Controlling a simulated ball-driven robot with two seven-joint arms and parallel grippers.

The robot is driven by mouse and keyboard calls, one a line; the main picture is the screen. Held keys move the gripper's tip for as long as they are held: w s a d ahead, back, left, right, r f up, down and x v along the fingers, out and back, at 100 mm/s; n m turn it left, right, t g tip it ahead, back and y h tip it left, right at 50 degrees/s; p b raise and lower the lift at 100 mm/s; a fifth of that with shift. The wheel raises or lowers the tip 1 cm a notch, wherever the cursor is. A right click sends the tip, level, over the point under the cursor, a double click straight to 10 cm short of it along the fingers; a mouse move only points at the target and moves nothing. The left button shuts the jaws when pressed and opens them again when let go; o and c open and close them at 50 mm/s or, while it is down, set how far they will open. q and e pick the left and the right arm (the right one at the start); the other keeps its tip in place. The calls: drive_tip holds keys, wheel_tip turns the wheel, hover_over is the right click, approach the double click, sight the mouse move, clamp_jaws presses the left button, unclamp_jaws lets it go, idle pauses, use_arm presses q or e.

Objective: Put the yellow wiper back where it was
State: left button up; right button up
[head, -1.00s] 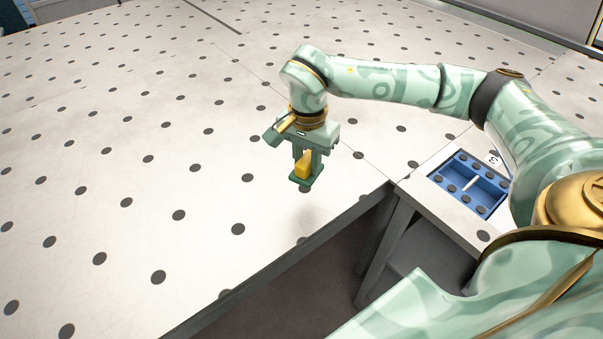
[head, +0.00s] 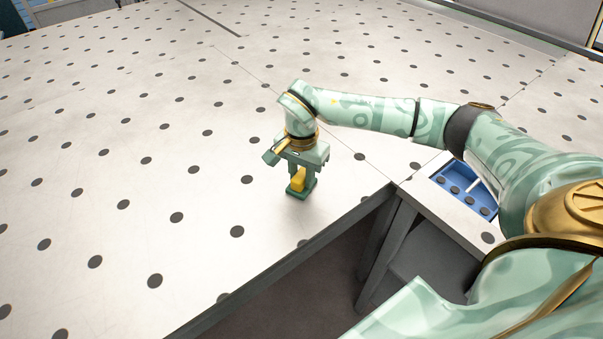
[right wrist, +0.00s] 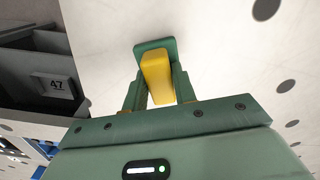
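The yellow wiper (head: 298,180) is in my right gripper (head: 301,190), over the white, black-dotted table (head: 237,231) near its front edge. In the right wrist view, the wiper (right wrist: 157,77) sits between the two green fingers of the right gripper (right wrist: 156,90), which are shut on it. A green plate shows at the wiper's far end, low and close to the table. I cannot tell whether it touches the surface. My left gripper is not in view.
A blue tray (head: 441,181) with dark round spots sits in a white ledge to the right, partly hidden by my right arm. The table left of the gripper is clear.

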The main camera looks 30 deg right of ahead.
sight(301, 174)
drive_tip(key=shift+o, duration=1.2)
wheel_tip(301, 174, up, 12)
drive_tip(key=p, duration=0.2)
drive_tip(key=shift+r, duration=0.15)
